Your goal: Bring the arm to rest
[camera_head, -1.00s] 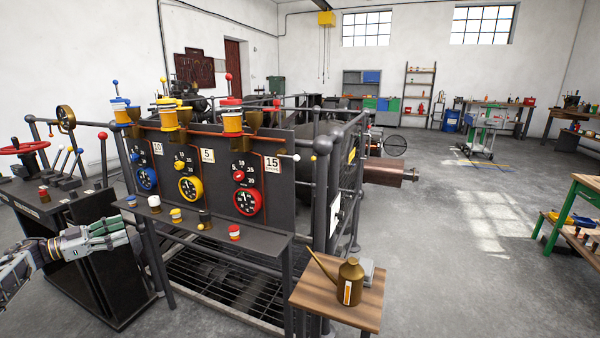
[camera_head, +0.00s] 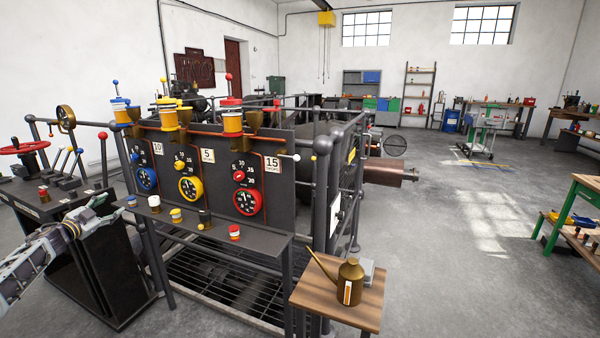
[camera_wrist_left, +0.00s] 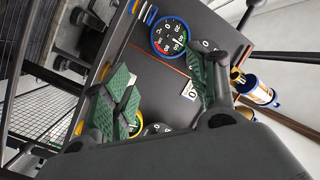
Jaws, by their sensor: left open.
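My left gripper (camera_head: 97,215) is in the lower left of the head view, in front of the black control cabinet (camera_head: 100,270) and left of the dial panel's shelf. It is open and empty. In the left wrist view its green-padded fingers (camera_wrist_left: 165,95) stand apart, with the dark panel and the blue-rimmed dial (camera_wrist_left: 170,36) seen beyond them. My left arm comes in from the lower left edge. My right gripper does not show in any view.
The dark panel (camera_head: 215,185) carries blue, yellow and red dials. Several small coloured pots stand on its shelf (camera_head: 215,231). A brass oil can (camera_head: 350,283) stands on a small wooden table (camera_head: 335,308). The floor (camera_head: 460,260) to the right is clear.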

